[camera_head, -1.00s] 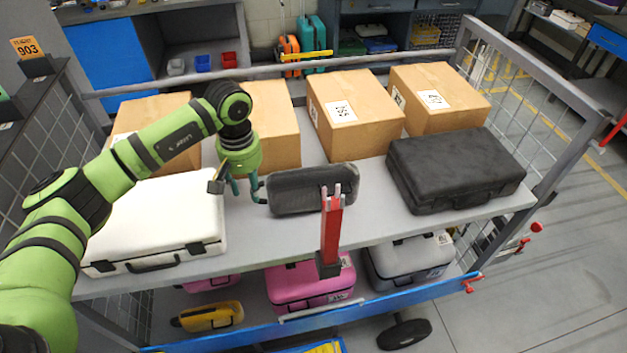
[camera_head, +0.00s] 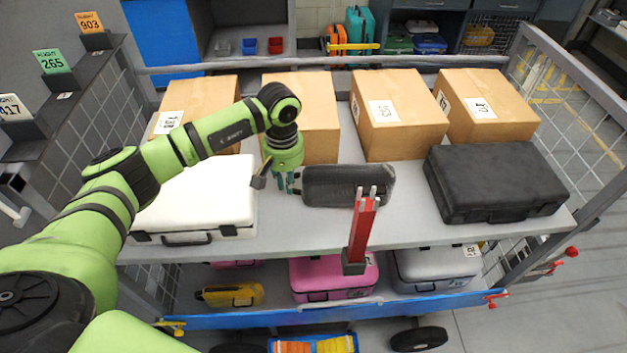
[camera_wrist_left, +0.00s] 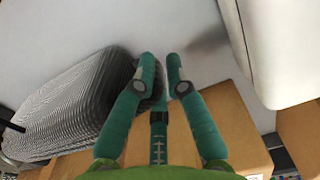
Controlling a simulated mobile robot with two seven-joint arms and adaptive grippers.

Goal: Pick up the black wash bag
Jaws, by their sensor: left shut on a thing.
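The black wash bag (camera_head: 348,187) is a dark ribbed, rounded case lying on the grey top shelf of a cart, in the middle. My left gripper (camera_head: 288,184) is at its left end, with the fingers closed on that end. In the left wrist view the ribbed bag (camera_wrist_left: 70,100) fills the left side. The gripper's teal fingertips (camera_wrist_left: 163,72) are close together there, with a dark bit of the bag's end between them. The bag appears to rest on the shelf. My right gripper is not in view.
A white case (camera_head: 205,195) lies left of the bag and a larger black case (camera_head: 490,180) lies right. Several cardboard boxes (camera_head: 400,125) stand behind. A red upright post (camera_head: 362,225) rises in front of the bag. The lower shelf holds a pink case (camera_head: 335,277) and others.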

